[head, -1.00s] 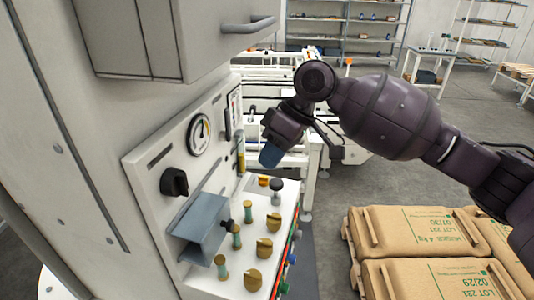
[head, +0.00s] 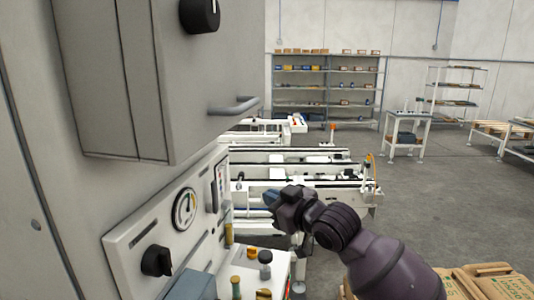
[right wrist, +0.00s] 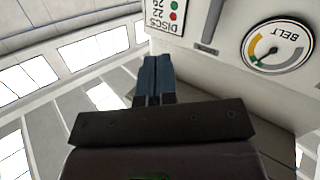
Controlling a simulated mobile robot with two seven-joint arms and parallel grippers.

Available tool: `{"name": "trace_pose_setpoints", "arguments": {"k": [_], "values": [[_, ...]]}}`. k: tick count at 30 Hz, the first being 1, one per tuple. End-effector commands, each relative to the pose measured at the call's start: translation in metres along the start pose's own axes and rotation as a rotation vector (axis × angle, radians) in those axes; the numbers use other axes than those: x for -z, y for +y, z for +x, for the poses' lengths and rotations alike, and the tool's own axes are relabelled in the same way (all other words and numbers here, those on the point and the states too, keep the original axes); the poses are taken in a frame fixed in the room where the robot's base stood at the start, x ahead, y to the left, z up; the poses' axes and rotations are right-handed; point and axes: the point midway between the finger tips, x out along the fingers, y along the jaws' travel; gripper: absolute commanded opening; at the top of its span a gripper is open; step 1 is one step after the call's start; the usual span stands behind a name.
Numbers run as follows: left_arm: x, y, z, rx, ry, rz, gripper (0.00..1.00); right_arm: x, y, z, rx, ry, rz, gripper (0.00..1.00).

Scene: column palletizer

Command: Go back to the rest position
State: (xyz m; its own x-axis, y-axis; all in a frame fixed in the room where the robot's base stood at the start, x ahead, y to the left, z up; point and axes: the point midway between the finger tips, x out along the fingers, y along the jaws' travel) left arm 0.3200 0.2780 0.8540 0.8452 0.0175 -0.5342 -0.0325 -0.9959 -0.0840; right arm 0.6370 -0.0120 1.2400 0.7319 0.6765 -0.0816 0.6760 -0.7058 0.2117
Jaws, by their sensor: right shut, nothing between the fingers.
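My right gripper (head: 272,197) is in the head view, right of the control panel and in front of the conveyor. Its dark arm comes up from the lower right. In the right wrist view its blue fingers (right wrist: 154,80) are together with nothing between them. The fingers are clear of the panel in the head view. My left gripper is not in either view.
The control panel (head: 130,238) has a gauge (head: 185,209), a black knob (head: 156,261) and several small knobs below. A grey cabinet with a handle (head: 234,106) hangs above. White conveyors (head: 345,200) stand behind. Sacks (head: 500,284) lie lower right. Open floor (head: 440,200) is at right.

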Motion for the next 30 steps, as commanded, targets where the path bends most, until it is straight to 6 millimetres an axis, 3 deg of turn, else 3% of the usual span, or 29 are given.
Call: {"name": "trace_pose_setpoints", "arguments": {"k": [1,9,17,23,30], "values": [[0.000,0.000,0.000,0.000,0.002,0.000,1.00,-0.018,0.004,-0.009,-0.039,0.012,0.014,0.00],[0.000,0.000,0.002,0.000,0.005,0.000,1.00,-0.100,0.021,-0.065,-0.243,0.032,0.040,0.00],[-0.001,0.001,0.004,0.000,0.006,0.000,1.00,-0.191,0.021,-0.136,-0.416,-0.049,0.071,0.00],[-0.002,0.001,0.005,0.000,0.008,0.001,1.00,-0.264,0.005,-0.202,-0.525,-0.174,0.116,0.00],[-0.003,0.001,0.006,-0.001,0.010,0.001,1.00,-0.347,-0.038,-0.290,-0.618,-0.364,0.229,0.00]]}}
